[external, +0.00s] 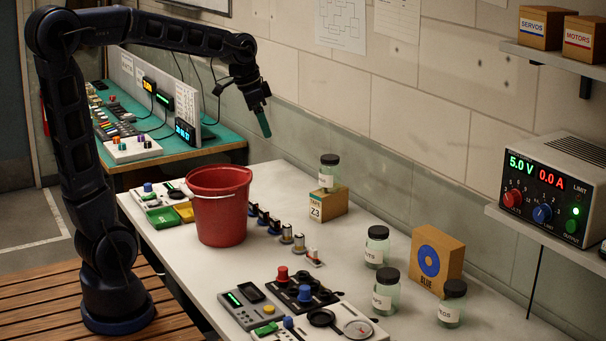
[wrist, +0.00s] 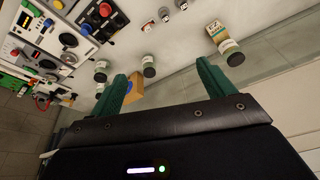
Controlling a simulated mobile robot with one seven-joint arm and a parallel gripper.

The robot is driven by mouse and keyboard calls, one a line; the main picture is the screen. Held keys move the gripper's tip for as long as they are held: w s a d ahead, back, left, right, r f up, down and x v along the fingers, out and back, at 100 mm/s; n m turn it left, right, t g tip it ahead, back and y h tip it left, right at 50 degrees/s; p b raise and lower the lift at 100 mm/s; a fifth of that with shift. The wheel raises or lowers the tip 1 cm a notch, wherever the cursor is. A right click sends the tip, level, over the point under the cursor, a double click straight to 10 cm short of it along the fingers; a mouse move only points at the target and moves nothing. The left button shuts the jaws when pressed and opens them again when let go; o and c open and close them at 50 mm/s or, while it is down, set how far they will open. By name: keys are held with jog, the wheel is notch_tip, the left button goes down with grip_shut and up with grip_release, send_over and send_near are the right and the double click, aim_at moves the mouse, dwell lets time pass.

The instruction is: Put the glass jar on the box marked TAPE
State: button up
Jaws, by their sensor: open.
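A small box (external: 319,207) near the wall carries a label with "Z3" under a smaller line that may read TAPE. A glass jar (external: 329,173) with a black lid stands upright on top of it. This box (wrist: 215,32) and its jar (wrist: 231,48) also show at the upper right of the wrist view. Three more black-lidded glass jars stand at the bench's right: one at the back (external: 376,247), one in front (external: 386,291), one at far right (external: 452,305). My gripper (external: 264,122) is open and empty, high above the bench's back left, apart from everything.
A wooden box with a blue disc (external: 452,262) stands among the three jars. A red bucket (external: 219,225) stands left of the labelled box. Small parts and control panels (external: 249,306) line the front. A shelf with a power supply (external: 548,195) overhangs the right. Some white bench top is clear.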

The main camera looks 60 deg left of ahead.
jog(key=s+d+f+n, duration=0.2)
jog(key=s, duration=0.9)
jog(key=s+d+f+n+t, duration=0.1)
jog(key=s+d+f+n, duration=0.1)
jog(key=s, duration=0.9)
jog(key=shift+s+d+f+y, duration=0.15)
jog(key=shift+s+f+y, duration=0.25)
jog(key=shift+f, duration=0.05)
